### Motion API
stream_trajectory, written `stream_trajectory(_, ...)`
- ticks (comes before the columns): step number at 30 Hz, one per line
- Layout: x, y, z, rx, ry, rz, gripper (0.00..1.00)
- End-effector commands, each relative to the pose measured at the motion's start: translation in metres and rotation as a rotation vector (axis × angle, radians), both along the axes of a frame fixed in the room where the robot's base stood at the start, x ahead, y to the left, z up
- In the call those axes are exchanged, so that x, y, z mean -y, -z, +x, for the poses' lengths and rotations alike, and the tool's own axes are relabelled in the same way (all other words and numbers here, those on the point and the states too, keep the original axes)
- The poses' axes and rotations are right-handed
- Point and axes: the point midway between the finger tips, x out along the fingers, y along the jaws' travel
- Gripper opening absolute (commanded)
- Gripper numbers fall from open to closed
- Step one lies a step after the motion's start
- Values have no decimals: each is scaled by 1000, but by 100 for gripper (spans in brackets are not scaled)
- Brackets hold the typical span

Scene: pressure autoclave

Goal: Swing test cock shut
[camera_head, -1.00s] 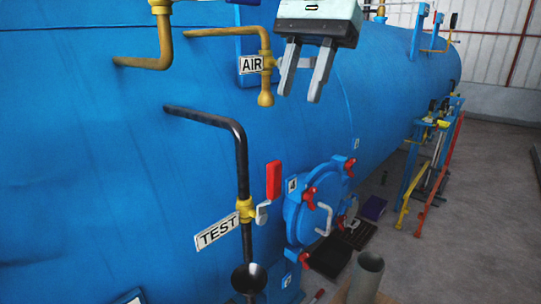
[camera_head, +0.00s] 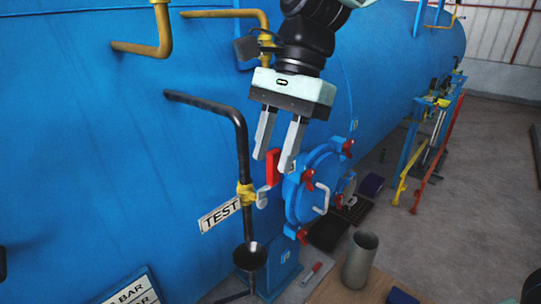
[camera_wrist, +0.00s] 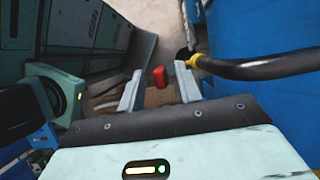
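The test cock has a yellow valve body (camera_head: 246,194) on a black pipe (camera_head: 242,150), beside a white TEST label (camera_head: 220,215). Its red lever handle (camera_head: 272,167) points upright. My gripper (camera_head: 272,165) is open, pointing down, with its two fingers at either side of the handle's upper part in the head view. In the wrist view the red handle (camera_wrist: 159,77) shows between and beyond the fingertips of my gripper (camera_wrist: 157,85). I cannot tell whether either finger touches it.
A round blue hatch (camera_head: 316,185) with red clamps is close right of the handle. A black funnel (camera_head: 250,256) stands below the pipe. A grey cylinder (camera_head: 360,260) stands at lower right. A yellow pipe (camera_head: 160,40) is at upper left.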

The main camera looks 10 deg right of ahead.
Motion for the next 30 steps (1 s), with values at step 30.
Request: stream_trajectory(30,-11,25,-5,-9,0,13,0)
